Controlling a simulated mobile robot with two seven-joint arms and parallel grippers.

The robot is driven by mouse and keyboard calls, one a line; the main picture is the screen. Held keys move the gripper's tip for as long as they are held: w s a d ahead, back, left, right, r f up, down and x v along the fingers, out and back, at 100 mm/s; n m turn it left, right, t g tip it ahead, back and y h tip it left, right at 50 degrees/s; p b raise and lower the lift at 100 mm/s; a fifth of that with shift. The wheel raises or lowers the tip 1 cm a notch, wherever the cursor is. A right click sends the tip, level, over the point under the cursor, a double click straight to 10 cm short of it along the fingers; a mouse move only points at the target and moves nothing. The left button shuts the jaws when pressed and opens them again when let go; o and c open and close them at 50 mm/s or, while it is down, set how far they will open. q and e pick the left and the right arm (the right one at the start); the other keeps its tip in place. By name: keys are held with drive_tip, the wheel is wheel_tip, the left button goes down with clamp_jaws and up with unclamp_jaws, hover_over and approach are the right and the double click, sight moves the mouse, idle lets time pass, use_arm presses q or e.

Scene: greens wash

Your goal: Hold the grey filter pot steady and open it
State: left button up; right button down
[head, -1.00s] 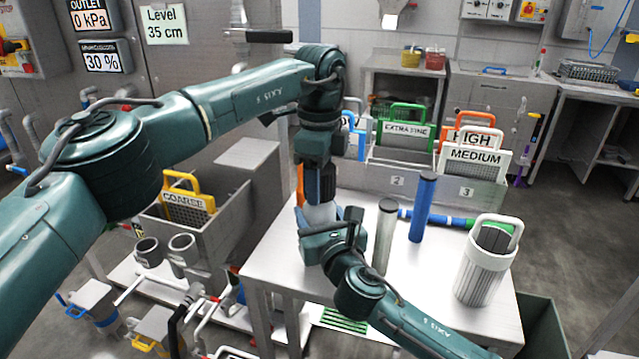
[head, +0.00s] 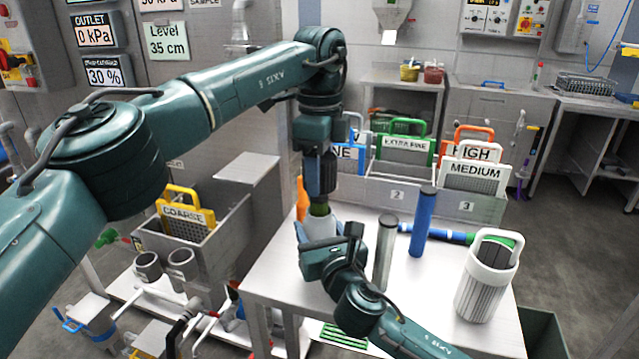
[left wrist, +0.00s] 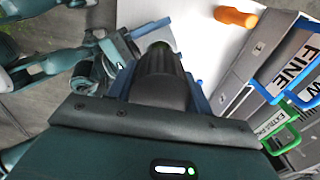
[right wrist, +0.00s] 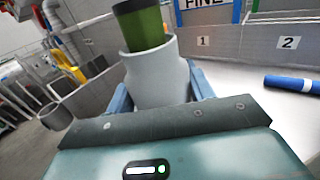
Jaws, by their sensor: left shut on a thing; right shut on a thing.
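The grey filter pot (head: 320,230) stands upright at the table's left side. In the right wrist view, the pot (right wrist: 157,82) sits between the blue fingers of my right gripper (right wrist: 162,92), which is shut on its body. A green cylinder (right wrist: 144,28) with a dark top band sticks up from the pot's mouth; the head view shows green (head: 319,210) above the rim. My left gripper (head: 321,188) is directly above, pointing down. In the left wrist view, it is shut on a black ribbed lid (left wrist: 160,80). The cylinder's lower end is hidden inside the pot.
A grey tube (head: 384,255) and a blue tube (head: 422,228) stand right of the pot. A blue-green tube (head: 450,234) lies behind them. A white handled pot (head: 484,285) stands at the table's right. An orange object (head: 302,200) is close behind the held pot.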

drive_tip(key=shift+c, duration=2.4)
unclamp_jaws()
